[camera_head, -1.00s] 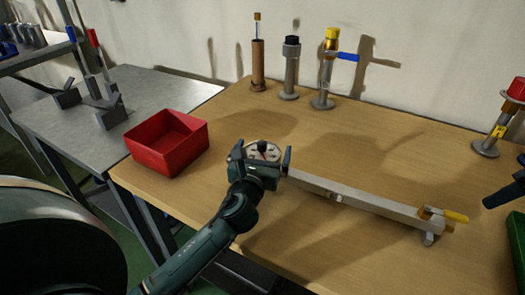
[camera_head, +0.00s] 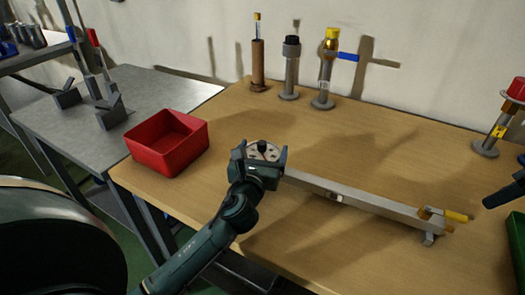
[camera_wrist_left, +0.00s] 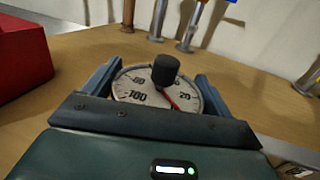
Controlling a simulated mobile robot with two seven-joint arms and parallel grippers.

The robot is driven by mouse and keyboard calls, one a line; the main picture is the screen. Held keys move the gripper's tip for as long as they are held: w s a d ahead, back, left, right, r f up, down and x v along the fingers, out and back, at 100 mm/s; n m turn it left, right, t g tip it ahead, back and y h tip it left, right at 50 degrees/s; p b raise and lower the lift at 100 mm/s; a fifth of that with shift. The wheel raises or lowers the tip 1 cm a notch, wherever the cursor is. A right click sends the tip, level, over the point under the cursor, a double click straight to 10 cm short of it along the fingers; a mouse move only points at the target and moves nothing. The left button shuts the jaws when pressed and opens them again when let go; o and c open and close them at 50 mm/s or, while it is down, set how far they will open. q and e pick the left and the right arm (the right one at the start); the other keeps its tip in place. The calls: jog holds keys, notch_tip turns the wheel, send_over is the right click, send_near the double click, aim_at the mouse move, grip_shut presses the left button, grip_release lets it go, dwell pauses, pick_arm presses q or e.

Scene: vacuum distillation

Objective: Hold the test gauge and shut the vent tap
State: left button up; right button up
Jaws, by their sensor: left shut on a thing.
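The test gauge (camera_head: 265,152) is a round pale dial with a black knob and a red needle. It sits at the near left end of a long grey bar (camera_head: 350,195). My left gripper (camera_head: 261,154) is shut on the gauge, one finger on each side; the dial (camera_wrist_left: 140,96) also shows between the fingers in the left wrist view. A yellow-handled tap (camera_head: 455,216) is at the bar's right end; I take it as the vent tap. My right gripper (camera_head: 505,194) shows only partly at the right edge, apart from the tap; its jaws are unclear.
A red open box (camera_head: 168,142) stands left of the gauge. Several posts stand along the back, one with a yellow top and blue lever (camera_head: 347,57). A red-capped post (camera_head: 499,125) stands at the right. The wooden table (camera_head: 225,110) has bare room behind the bar.

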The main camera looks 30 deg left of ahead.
pick_arm(q)
jog(key=c, duration=0.7)
pick_arm(e)
jog(key=c, duration=0.6)
jog(key=shift+c, duration=0.9)
jog(key=n, duration=0.3)
jog(key=w+a+n, duration=0.1)
jog(key=shift+n, duration=0.4)
grip_shut()
jog(key=w+n+h, duration=0.1)
jog(key=n, duration=0.6)
jog(key=w+a+n+t+h, duration=0.1)
jog(key=n, duration=0.6)
jog(key=w+a+n+h, duration=0.1)
jog(key=n, duration=0.6)
jog(key=shift+w+a+r+n, duration=0.15)
jog(key=shift+w+r+n, duration=0.15)
jog(key=shift+w+r, duration=0.1)
